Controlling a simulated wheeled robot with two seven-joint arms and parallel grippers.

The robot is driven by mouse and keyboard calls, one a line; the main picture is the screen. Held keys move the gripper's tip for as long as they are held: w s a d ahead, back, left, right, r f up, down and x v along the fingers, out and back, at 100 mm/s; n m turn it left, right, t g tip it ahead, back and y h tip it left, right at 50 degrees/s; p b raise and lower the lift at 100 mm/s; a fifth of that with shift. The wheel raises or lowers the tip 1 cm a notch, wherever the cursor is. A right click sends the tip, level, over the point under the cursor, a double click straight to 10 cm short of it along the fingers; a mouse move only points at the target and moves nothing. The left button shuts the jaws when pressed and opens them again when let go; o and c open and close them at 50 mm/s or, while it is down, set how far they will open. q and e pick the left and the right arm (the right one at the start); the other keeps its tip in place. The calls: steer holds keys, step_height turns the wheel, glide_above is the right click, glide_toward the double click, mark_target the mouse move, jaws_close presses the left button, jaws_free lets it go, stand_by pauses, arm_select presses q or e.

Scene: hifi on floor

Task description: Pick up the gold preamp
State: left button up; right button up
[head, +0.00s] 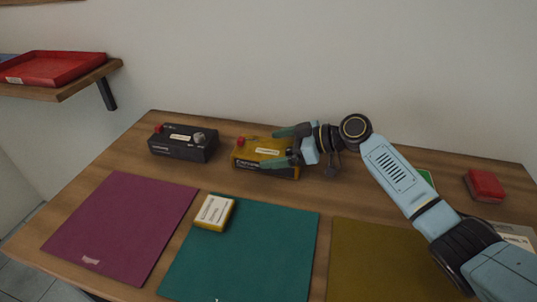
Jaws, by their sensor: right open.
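The gold preamp (252,159) is a gold box with a dark front, a red knob and a pale label on top. It stands at the back middle of the wooden table. My right gripper (280,147) comes in from the right and is open. Its fingers reach over the right part of the gold preamp and hide some of it; I cannot tell whether they touch it. My left gripper is not in view.
A black box (183,142) stands left of the preamp. Purple (120,225), teal (243,260) and olive (385,260) mats lie in front. A yellow-and-white block (214,212) sits on the teal mat. A red box (485,185) is at right. A shelf holds a red tray (52,68).

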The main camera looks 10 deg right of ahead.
steer(key=shift+c, duration=0.3)
steer(key=c, duration=1.4)
steer(key=shift+w+a+r, duration=0.1)
steer(key=shift+r, duration=0.05)
steer(key=shift+c, duration=0.3)
